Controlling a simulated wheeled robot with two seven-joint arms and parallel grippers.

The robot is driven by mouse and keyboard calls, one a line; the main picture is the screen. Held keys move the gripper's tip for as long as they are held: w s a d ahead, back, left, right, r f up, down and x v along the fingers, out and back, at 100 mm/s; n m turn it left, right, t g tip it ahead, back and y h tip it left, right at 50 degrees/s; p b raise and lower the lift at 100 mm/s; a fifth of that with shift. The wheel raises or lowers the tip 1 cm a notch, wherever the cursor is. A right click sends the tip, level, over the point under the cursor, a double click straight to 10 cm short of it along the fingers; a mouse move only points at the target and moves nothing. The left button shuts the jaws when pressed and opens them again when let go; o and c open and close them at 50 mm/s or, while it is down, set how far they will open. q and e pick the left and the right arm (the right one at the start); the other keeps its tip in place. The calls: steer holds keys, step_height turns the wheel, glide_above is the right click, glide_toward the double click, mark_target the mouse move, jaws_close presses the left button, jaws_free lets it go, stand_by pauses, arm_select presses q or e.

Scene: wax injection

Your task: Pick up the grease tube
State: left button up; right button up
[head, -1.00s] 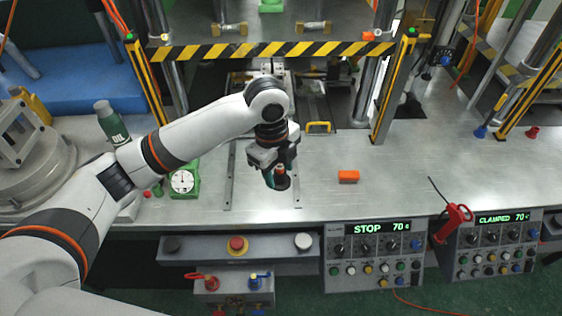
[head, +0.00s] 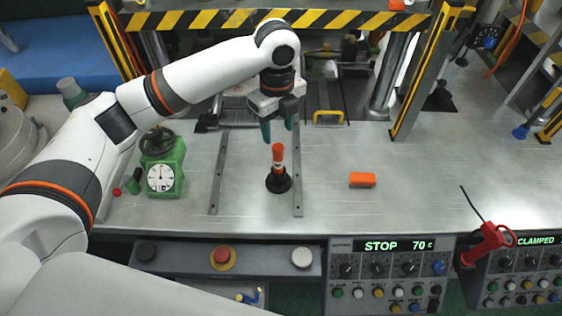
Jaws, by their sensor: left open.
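My right gripper is not in view.
A green dial gauge (head: 161,175) stands left, and an orange block (head: 362,180) lies right. Metal rails (head: 297,190) flank the black base. A striped press beam (head: 290,19) and posts stand behind. Control panels (head: 390,268) line the front edge. The table on the right is mostly clear.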

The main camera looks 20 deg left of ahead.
mark_target(278, 146)
arm_select(q)
step_height(278, 146, down, 6)
steer(key=shift+s+p, duration=0.15)
steer(key=shift+p, duration=0.65)
steer(key=shift+f, duration=0.6)
step_height(278, 146, down, 4)
steer(key=shift+r+p, duration=0.2)
steer(key=shift+p, duration=0.7)
steer(key=shift+f, duration=0.65)
jaws_close()
